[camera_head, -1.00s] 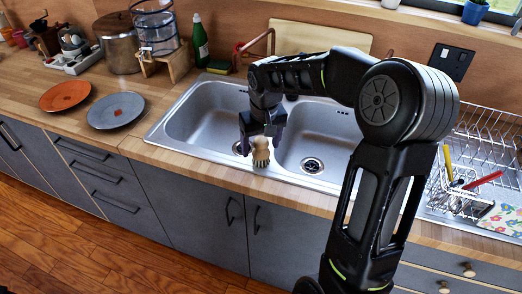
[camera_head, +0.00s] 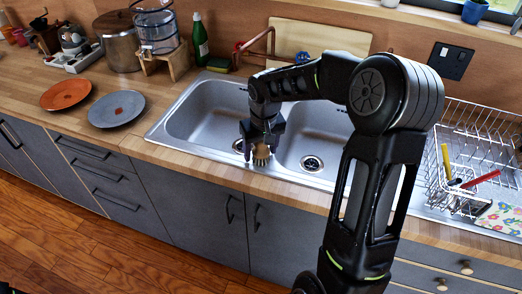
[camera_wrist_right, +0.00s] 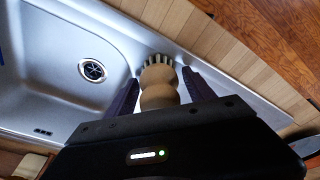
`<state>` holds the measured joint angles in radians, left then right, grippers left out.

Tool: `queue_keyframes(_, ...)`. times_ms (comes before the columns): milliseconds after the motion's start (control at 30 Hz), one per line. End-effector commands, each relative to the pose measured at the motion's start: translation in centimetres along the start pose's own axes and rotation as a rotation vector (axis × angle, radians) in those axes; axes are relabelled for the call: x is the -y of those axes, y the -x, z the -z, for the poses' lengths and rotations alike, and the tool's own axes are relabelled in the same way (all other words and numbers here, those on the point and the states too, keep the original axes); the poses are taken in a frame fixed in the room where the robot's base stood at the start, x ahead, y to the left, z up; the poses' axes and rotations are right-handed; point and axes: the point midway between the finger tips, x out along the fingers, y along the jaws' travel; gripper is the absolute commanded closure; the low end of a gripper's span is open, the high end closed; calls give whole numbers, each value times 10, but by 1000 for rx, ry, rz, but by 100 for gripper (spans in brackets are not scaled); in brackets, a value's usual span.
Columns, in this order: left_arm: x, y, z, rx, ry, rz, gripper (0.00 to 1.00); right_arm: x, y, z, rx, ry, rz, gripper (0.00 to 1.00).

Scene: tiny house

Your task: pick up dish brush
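The dish brush (camera_head: 261,156), with a rounded wooden handle and pale bristles, stands on the sink's front rim near the divider between the basins. In the right wrist view the dish brush (camera_wrist_right: 159,86) lies between the two dark fingers. My right gripper (camera_head: 261,140) is open and low over the brush, hiding most of its handle in the head view. In the right wrist view the fingers of my right gripper (camera_wrist_right: 160,80) stand on either side of the brush, with narrow gaps. My left gripper is not in view.
The double sink (camera_head: 208,110) lies around the gripper. An orange plate (camera_head: 66,95) and a grey plate (camera_head: 117,109) lie on the counter at left. A wire dish rack (camera_head: 470,150) stands at right. A green bottle (camera_head: 201,42) and a sponge (camera_head: 220,65) are behind the sink.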

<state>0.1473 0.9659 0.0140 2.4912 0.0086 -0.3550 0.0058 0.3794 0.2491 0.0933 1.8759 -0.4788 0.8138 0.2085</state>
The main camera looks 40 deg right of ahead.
Motion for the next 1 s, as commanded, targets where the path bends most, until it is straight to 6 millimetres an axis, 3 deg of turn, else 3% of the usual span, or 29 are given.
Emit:
queue_keyframes(667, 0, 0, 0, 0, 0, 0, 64, 0, 0, 0, 0, 0, 0, 94)
queue_keyframes(1000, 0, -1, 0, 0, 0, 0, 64, 0, 5, 1, -2, 0, -1, 94)
